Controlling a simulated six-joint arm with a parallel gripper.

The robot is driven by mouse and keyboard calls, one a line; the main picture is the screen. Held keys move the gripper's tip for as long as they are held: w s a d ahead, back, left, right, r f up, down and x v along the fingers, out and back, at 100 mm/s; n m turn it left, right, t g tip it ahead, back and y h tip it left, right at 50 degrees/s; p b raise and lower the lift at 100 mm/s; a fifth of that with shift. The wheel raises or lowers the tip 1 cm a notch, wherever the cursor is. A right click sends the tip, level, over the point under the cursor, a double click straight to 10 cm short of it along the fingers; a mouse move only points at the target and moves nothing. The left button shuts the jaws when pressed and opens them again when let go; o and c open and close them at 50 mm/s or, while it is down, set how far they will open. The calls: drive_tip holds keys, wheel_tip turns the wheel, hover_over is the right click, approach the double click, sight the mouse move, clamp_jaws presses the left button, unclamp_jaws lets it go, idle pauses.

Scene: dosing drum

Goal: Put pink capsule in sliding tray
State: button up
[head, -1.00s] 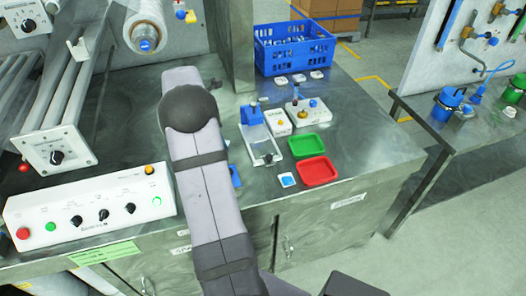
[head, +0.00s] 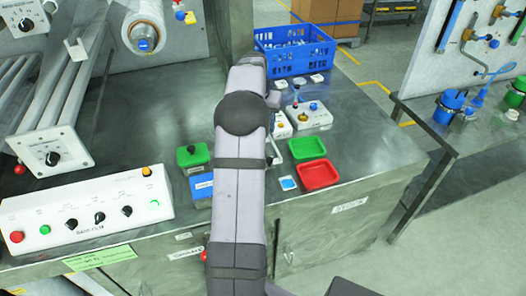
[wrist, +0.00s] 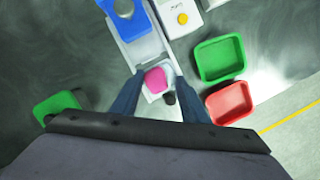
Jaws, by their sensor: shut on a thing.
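The pink capsule (wrist: 155,79) is between the fingertips of my gripper (wrist: 157,76) in the wrist view, and the gripper is shut on it. It appears over the pale sliding tray (wrist: 141,48), close to the tray's dark knob (wrist: 170,98). I cannot tell whether the capsule touches the tray. A blue block (wrist: 124,8) stands at the tray's far end. In the head view my arm hides the gripper, the capsule and most of the tray.
A green dish (head: 307,148) and a red dish (head: 318,174) lie right of the tray. White boxes with knobs (head: 308,115) stand behind. A green lidded item (head: 192,156) and a blue box (head: 202,187) are left of my arm. A blue crate (head: 295,48) is at the back.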

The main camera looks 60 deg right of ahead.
drive_tip(key=shift+f+p, duration=1.3)
drive_tip(key=shift+f, duration=3.7)
drive_tip(key=o, duration=1.1)
drive_tip(key=shift+f, duration=0.1)
drive_tip(key=shift+a+r, duration=0.1)
drive_tip(key=shift+r, duration=0.45)
drive_tip(key=b+v, duration=0.2)
drive_tip(key=v, duration=0.9)
drive_tip(key=shift+b, duration=0.35)
drive_tip(key=shift+w+a+r, duration=0.1)
